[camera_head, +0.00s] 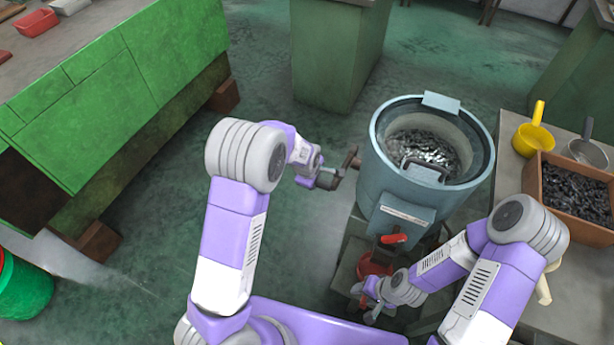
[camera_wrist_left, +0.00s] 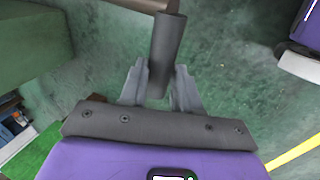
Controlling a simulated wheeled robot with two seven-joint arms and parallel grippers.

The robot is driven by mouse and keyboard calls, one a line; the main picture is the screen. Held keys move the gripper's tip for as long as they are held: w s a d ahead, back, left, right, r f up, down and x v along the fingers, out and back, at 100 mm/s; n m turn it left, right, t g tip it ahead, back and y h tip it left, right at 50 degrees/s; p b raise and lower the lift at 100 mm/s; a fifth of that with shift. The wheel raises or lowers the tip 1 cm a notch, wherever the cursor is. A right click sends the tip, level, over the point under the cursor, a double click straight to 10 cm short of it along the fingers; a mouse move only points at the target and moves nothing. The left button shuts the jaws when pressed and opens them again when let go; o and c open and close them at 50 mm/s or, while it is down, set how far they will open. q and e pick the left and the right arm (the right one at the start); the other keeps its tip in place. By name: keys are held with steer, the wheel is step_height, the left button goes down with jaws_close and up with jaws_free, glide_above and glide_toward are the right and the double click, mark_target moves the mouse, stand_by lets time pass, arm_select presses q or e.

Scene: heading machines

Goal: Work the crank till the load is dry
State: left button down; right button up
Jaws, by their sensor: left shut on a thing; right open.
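A blue-grey drum (camera_head: 380,180) stands right of centre in the head view, its top open. The load, dark shiny small pieces (camera_head: 425,147), lies inside it. A crank (camera_head: 350,158) sticks out from the drum's left side. My left gripper (camera_head: 328,179) is shut on the crank's grip, a dark cylinder that shows between both fingers in the left wrist view (camera_wrist_left: 168,45). My right gripper (camera_head: 369,304) is open and empty, low in front of the drum, below a red lever (camera_head: 394,238).
A bench at right (camera_head: 510,190) holds a yellow scoop (camera_head: 533,139), a grey scoop (camera_head: 586,148) and a brown box of dark pieces (camera_head: 545,180). A green workbench (camera_head: 120,90) fills the left. A green cabinet (camera_head: 338,55) stands behind. Floor between is clear.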

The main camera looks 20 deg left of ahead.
arm_select(q)
steer(key=shift+s+a+f, duration=0.1)
steer(key=shift+s+f, duration=0.5)
steer(key=shift+f, duration=0.2)
steer(key=c, duration=0.8)
jaws_free()
steer(key=shift+w, duration=0.15)
steer(key=shift+w+r, duration=0.15)
steer(key=shift+r, duration=0.05)
steer(key=p+v, duration=0.3)
steer(key=v, duration=0.4)
steer(key=shift+r, duration=0.3)
